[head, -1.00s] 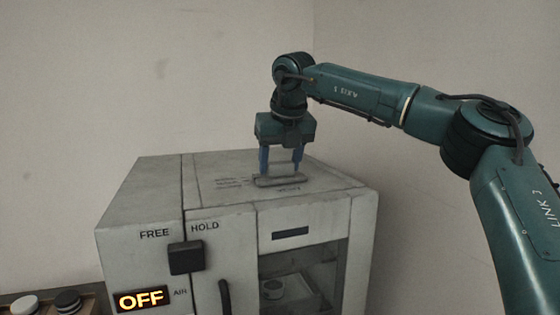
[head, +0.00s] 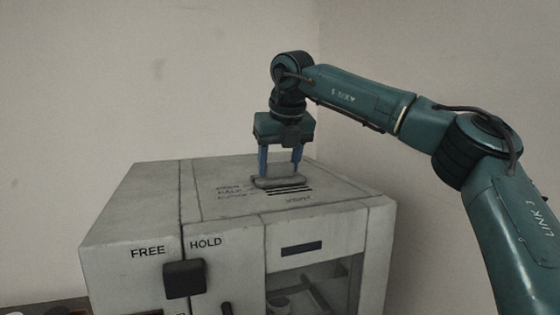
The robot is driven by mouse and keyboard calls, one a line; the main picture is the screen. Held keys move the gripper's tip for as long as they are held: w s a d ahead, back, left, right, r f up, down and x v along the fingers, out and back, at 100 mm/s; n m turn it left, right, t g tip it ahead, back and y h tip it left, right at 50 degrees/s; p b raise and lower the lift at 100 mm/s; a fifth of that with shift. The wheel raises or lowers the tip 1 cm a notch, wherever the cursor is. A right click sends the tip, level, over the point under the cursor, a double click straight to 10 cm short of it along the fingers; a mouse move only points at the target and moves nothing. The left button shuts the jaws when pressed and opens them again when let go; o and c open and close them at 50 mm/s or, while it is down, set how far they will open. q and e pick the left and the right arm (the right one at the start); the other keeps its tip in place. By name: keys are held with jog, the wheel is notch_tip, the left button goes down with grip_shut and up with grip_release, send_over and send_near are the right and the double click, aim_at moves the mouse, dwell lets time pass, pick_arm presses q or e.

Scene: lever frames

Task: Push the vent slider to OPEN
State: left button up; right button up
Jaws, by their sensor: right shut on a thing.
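The vent slider (head: 278,183) is a grey bar on top of a pale grey cabinet (head: 225,178). My right gripper (head: 279,173) points down from above, its blue fingers shut on the slider. Dark vent slots (head: 290,189) show just in front of the slider. A VENT label (head: 298,199) lies nearer the front edge. Small stacked labels (head: 230,191) stand left of the slots; the slider is about level with the farthest, which seems to read OPEN but is blurred. My left gripper is not in view.
The cabinet front has a dark square knob (head: 184,279) under FREE and HOLD labels, a door handle (head: 227,308) and a window (head: 310,285) with things inside. A wall corner stands behind. The cabinet top around the slider is otherwise clear.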

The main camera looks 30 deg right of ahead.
jog(key=o, duration=1)
jog(key=shift+w+d+r, duration=0.1)
jog(key=shift+r, duration=0.1)
jog(key=o, duration=0.4)
jog(key=shift+w+f, duration=0.1)
jog(key=shift+f, duration=0.05)
jog(key=v, duration=1.3)
jog(key=shift+s, duration=0.2)
